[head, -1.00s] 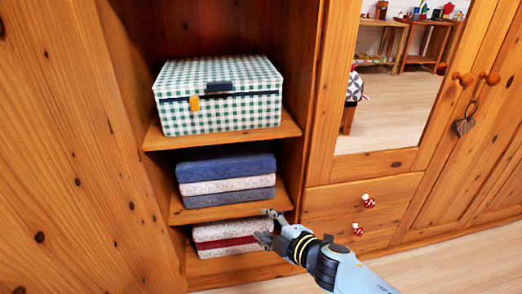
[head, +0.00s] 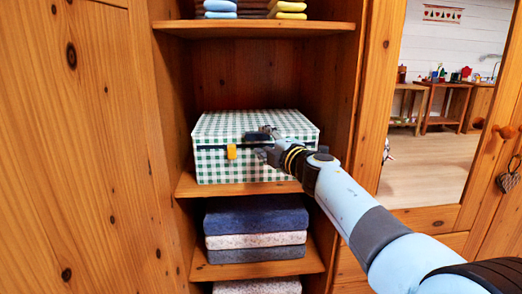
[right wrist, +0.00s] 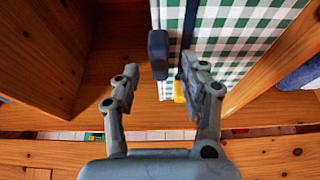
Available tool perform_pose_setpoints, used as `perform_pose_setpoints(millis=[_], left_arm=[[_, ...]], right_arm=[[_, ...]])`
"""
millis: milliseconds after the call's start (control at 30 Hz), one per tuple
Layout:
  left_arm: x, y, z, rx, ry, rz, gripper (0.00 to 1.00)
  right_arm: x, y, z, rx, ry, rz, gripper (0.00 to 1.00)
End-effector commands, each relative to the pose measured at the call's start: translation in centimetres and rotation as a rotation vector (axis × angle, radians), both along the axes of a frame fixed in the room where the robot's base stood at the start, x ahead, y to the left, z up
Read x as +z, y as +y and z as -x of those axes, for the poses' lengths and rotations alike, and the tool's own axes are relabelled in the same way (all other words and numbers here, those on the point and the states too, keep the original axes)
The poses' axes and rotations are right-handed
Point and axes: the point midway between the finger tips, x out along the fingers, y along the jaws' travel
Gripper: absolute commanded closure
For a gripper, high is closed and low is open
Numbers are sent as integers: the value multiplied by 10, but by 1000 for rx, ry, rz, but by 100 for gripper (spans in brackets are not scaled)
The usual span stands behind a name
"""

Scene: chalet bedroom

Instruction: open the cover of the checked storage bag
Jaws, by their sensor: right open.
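The green-and-white checked storage bag (head: 215,167) stands on a cupboard shelf with its cover (head: 222,123) shut. A dark blue handle (head: 254,136) is at the middle of the cover's front edge, partly hidden by my gripper. A yellow tag (head: 231,152) hangs on the dark band below the edge. My right gripper (head: 264,143) is open at the bag's front. In the right wrist view, the handle (right wrist: 157,55) lies in the gap between the fingertips (right wrist: 166,78); I cannot tell if they touch it. The yellow tag (right wrist: 178,90) shows near the right finger. My left gripper is out of view.
The shelf board (head: 240,189) holds the bag between wooden side walls. Folded blue and patterned textiles (head: 256,225) lie on the shelf below. Folded cloths (head: 289,9) lie on the shelf above. A mirrored door (head: 440,110) stands to the right.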

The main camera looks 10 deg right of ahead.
Motion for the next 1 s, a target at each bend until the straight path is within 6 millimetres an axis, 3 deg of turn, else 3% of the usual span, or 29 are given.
perform_pose_setpoints(millis=[33,200,533,867,1000], left_arm=[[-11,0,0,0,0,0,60],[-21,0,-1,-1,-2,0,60],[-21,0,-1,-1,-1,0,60],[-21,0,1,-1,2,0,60],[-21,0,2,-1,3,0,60]], right_arm=[[-6,3,-7,1,1,-1,56],[-3,9,-22,1,1,-1,56],[0,11,-25,0,0,-1,56],[0,11,-25,0,0,-1,98],[0,11,-25,0,1,-1,100]])
